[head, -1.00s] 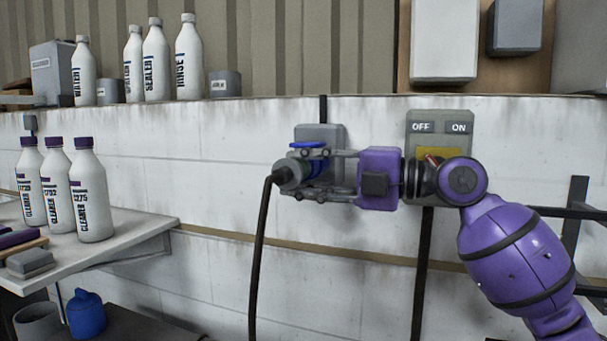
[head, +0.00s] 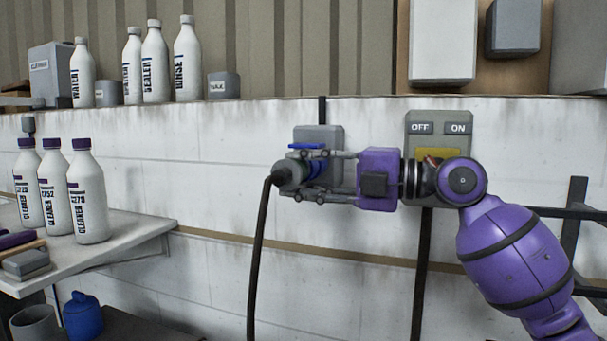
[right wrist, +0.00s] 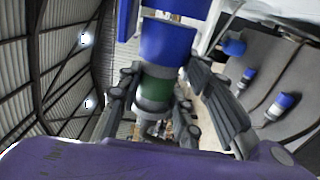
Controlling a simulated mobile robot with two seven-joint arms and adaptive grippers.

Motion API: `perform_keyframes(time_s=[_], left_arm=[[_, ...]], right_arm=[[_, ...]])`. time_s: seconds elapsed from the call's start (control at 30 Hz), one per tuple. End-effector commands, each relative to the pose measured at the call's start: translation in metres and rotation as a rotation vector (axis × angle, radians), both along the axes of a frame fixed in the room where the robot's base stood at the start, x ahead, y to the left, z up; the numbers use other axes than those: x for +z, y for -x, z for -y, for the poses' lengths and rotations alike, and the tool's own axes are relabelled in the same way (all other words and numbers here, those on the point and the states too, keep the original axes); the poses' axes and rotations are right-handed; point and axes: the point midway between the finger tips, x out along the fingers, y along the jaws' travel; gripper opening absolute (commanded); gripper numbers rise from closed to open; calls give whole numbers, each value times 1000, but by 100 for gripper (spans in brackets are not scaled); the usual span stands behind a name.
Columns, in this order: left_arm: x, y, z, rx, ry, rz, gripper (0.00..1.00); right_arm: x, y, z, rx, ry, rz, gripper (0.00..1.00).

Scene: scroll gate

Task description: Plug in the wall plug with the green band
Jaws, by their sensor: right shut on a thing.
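The wall plug (head: 287,176) has a grey body and a black cable hanging down from its back. Its green band (right wrist: 155,88) shows clearly in the right wrist view, between the fingers. My right gripper (head: 312,176) reaches in from the right and is shut on the plug, holding it level with the wall socket. The grey socket box (head: 331,138) is on the white wall, with a raised blue lid (head: 307,146). A blue socket collar (right wrist: 168,42) sits in line with the plug in the wrist view. The fingers partly hide where plug and socket meet. My left gripper is not seen.
An OFF/ON switch box (head: 438,130) is on the wall behind my right wrist. White cleaner bottles (head: 87,195) stand on a shelf (head: 120,240) at the left. Several more bottles stand on the wall ledge above. The wall below the socket is clear.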

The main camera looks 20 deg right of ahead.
Motion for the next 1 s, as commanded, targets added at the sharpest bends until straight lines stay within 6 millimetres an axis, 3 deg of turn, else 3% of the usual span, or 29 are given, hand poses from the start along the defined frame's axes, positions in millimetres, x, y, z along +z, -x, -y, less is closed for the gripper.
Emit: perform_keyframes(time_s=[1.0], left_arm=[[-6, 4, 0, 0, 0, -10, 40]], right_arm=[[2, -4, 5, -6, -4, 3, 0]])
